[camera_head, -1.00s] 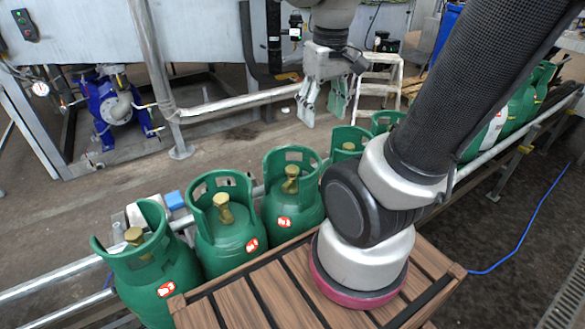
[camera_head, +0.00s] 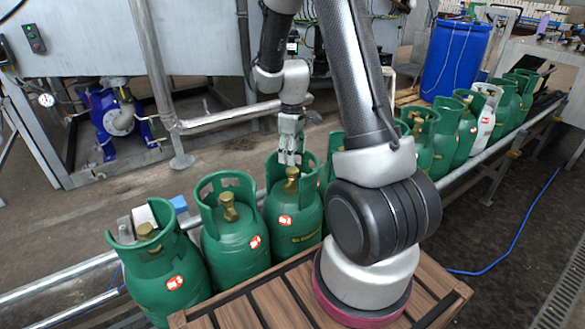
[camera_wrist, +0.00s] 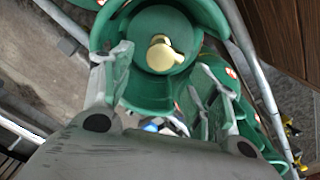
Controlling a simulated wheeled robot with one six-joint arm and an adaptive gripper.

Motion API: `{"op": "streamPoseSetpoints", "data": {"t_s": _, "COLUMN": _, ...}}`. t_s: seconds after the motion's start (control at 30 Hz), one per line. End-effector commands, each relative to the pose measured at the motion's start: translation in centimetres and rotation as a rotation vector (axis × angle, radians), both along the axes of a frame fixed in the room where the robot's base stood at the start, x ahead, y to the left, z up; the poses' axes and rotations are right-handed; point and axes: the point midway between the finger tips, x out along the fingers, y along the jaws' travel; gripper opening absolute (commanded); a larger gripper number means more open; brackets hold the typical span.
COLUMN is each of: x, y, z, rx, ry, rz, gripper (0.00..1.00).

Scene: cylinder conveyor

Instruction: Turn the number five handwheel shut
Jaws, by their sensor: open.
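My gripper (camera_head: 290,150) is open and points down at the collar of a green gas cylinder (camera_head: 292,222), third from the left in the row. That cylinder's brass handwheel (camera_head: 291,180) sits inside the collar, just below my fingertips. In the wrist view the brass handwheel (camera_wrist: 163,54) shows ahead of the gap between my two spread fingers (camera_wrist: 160,85); I see no contact. To the left stand a green cylinder (camera_head: 232,245) with a brass handwheel (camera_head: 229,208) and the leftmost cylinder (camera_head: 165,285) with another (camera_head: 145,231). The red label numbers are too small to read surely.
More green cylinders and one white one (camera_head: 482,115) continue along the conveyor rail (camera_head: 470,168) to the right, partly hidden by my arm. A slatted wooden surface (camera_head: 245,310) lies in front. A blue drum (camera_head: 455,60) and a blue pump (camera_head: 112,122) stand behind.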

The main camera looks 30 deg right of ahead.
Motion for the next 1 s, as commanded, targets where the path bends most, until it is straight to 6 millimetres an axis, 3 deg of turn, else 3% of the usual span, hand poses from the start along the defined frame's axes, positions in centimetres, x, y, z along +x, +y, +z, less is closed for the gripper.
{"op": "streamPoseSetpoints", "data": {"t_s": 0.1, "x": -0.2, "y": 0.0, "z": -2.3, "rx": 0.001, "ry": 0.007, "rz": -0.001, "gripper": 0.59}}
{"op": "streamPoseSetpoints", "data": {"t_s": 0.3, "x": -0.1, "y": 0.0, "z": -5.0, "rx": 0.001, "ry": 0.004, "rz": -0.002, "gripper": 0.59}}
{"op": "streamPoseSetpoints", "data": {"t_s": 0.67, "x": -0.1, "y": 0.0, "z": -5.8, "rx": 0.001, "ry": 0.002, "rz": -0.003, "gripper": 0.59}}
{"op": "streamPoseSetpoints", "data": {"t_s": 0.93, "x": -0.1, "y": 0.0, "z": -5.8, "rx": 0.001, "ry": 0.002, "rz": -0.003, "gripper": 0.14}}
{"op": "streamPoseSetpoints", "data": {"t_s": 1.0, "x": -0.1, "y": 0.0, "z": -5.8, "rx": 0.001, "ry": 0.002, "rz": -0.003, "gripper": 0.14}}
